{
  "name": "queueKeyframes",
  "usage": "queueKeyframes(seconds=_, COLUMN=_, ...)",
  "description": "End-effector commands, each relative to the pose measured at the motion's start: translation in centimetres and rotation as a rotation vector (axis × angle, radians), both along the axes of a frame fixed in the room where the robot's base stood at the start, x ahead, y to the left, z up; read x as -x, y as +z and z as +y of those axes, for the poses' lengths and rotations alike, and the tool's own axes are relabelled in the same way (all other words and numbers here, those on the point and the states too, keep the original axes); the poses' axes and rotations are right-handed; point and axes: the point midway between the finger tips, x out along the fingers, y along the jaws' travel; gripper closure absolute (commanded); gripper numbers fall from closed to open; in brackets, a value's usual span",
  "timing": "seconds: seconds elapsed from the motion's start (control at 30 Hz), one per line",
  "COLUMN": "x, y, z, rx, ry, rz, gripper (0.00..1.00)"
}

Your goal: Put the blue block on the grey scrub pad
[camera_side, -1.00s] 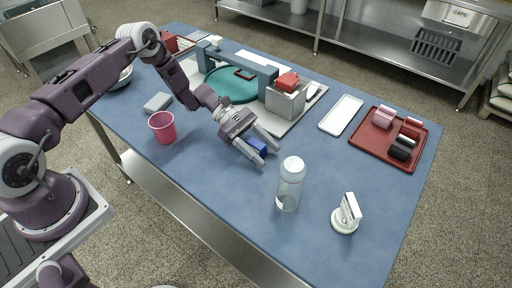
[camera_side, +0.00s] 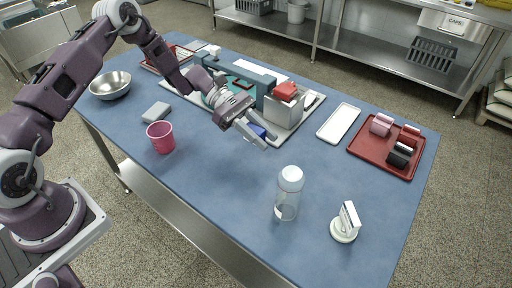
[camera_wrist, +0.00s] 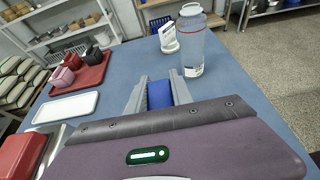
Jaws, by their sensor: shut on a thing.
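The blue block (camera_side: 256,131) is between the two fingers of my gripper (camera_side: 258,137) in the side view, and the gripper is shut on it. The wrist view also shows the blue block (camera_wrist: 159,94) held between both fingers (camera_wrist: 158,92). The block appears to be above the table, though the exact height is hard to tell. The grey scrub pad (camera_side: 156,112) lies flat on the table left of my gripper, behind the pink cup. Nothing lies on the pad.
The pink cup (camera_side: 161,137) stands just in front of the pad, and a metal bowl (camera_side: 110,86) is behind it to the left. A bottle (camera_side: 289,193), a white sign holder (camera_side: 345,223), a white tray (camera_side: 339,122) and a red tray (camera_side: 378,157) are to the right. The mill (camera_side: 285,103) stands behind my gripper.

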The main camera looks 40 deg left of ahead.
Motion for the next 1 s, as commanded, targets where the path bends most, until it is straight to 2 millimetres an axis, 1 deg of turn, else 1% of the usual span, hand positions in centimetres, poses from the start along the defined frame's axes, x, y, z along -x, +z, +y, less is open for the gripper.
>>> queueKeyframes(seconds=0.03, x=0.0, y=0.6, z=0.0, rx=0.000, ry=0.000, rz=-0.001, gripper=1.00)
queueKeyframes(seconds=0.1, x=0.0, y=1.0, z=0.0, rx=0.000, ry=0.000, rz=-0.001, gripper=1.00)
queueKeyframes(seconds=0.17, x=0.0, y=1.1, z=0.1, rx=0.000, ry=0.003, rz=0.000, gripper=1.00)
queueKeyframes(seconds=0.23, x=-0.3, y=1.3, z=0.6, rx=0.000, ry=0.028, rz=0.000, gripper=1.00)
queueKeyframes(seconds=0.27, x=-0.6, y=1.4, z=1.1, rx=0.000, ry=0.051, rz=0.001, gripper=1.00)
queueKeyframes(seconds=0.37, x=-2.1, y=2.0, z=3.6, rx=-0.003, ry=0.175, rz=0.001, gripper=1.00)
queueKeyframes(seconds=0.47, x=-3.8, y=2.8, z=7.6, rx=-0.002, ry=0.344, rz=0.000, gripper=1.00)
queueKeyframes(seconds=0.5, x=-4.4, y=3.1, z=9.4, rx=-0.002, ry=0.420, rz=0.000, gripper=1.00)
queueKeyframes(seconds=0.57, x=-5.2, y=3.4, z=12.5, rx=-0.003, ry=0.538, rz=0.000, gripper=1.00)
queueKeyframes(seconds=0.6, x=-5.6, y=3.5, z=14.7, rx=-0.003, ry=0.620, rz=0.001, gripper=1.00)
queueKeyframes(seconds=0.67, x=-6.0, y=3.8, z=18.5, rx=-0.003, ry=0.752, rz=0.000, gripper=1.00)
queueKeyframes(seconds=0.7, x=-6.0, y=3.9, z=21.1, rx=-0.003, ry=0.843, rz=0.000, gripper=1.00)
queueKeyframes(seconds=0.77, x=-5.7, y=4.0, z=25.2, rx=-0.004, ry=0.981, rz=0.000, gripper=1.00)
queueKeyframes(seconds=0.8, x=-5.2, y=4.0, z=27.9, rx=-0.005, ry=1.072, rz=0.000, gripper=1.00)
queueKeyframes(seconds=0.87, x=-4.2, y=4.1, z=31.7, rx=-0.003, ry=1.198, rz=0.000, gripper=1.00)
queueKeyframes(seconds=0.9, x=-3.4, y=4.1, z=33.9, rx=-0.003, ry=1.273, rz=0.000, gripper=1.00)
queueKeyframes(seconds=1.0, x=-1.4, y=4.1, z=38.4, rx=-0.004, ry=1.427, rz=-0.002, gripper=1.00)
